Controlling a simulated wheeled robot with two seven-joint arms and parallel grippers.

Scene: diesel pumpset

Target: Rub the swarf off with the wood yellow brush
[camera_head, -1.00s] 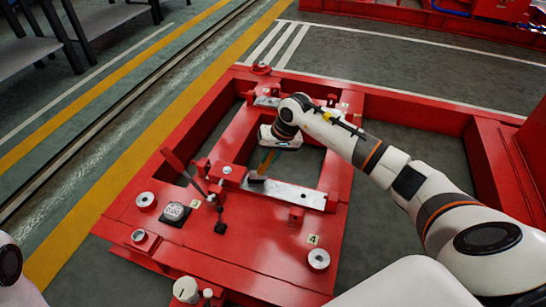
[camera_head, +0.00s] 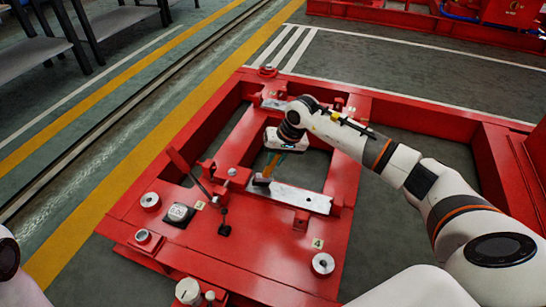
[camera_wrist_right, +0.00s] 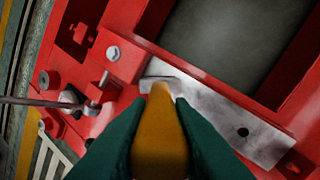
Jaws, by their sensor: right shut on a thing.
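My right gripper (camera_head: 279,149) points down over the red frame and is shut on the wood yellow brush (camera_head: 269,168). In the right wrist view its dark green fingers (camera_wrist_right: 158,112) sit on both sides of the yellow-brown handle (camera_wrist_right: 160,142). The brush's lower end is at the left end of a pale metal plate (camera_head: 300,197); whether it touches is hard to tell. The plate also shows in the right wrist view (camera_wrist_right: 215,113), with a dark hole near its right end. I cannot make out swarf on it. My left gripper is not in view.
The red frame (camera_head: 250,243) has open gaps beside the plate. A second pale plate (camera_head: 275,104) lies farther back. Grey floor surrounds the frame.

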